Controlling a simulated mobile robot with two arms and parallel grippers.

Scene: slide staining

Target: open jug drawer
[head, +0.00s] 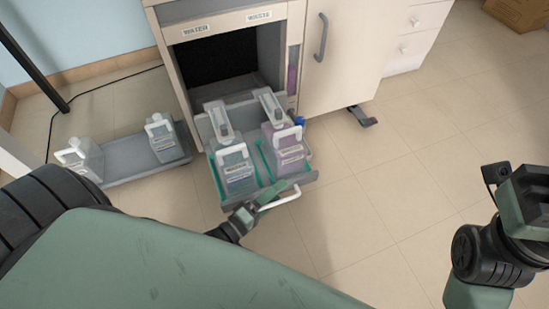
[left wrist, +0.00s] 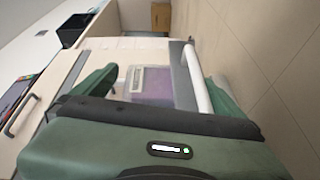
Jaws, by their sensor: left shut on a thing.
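The jug drawer (head: 306,181) is pulled out from the lower opening of the cabinet. It holds two jugs with pale handles, one with grey-blue liquid (head: 235,170) and one with purple liquid (head: 287,150). My left gripper (head: 268,199) is shut on the white bar handle (head: 287,200) at the drawer's front. In the left wrist view the handle (left wrist: 197,82) runs between the green fingers, with the purple jug (left wrist: 150,82) beyond. My right gripper (head: 527,195) shows only in part at the right edge; its fingers cannot be made out.
A low grey tray (head: 130,162) with two more jugs (head: 82,158) (head: 162,138) stands on the floor left of the drawer. A cabinet door with a grey handle (head: 321,38) is to the right. A cardboard box (head: 520,12) lies far right. The tiled floor at right is clear.

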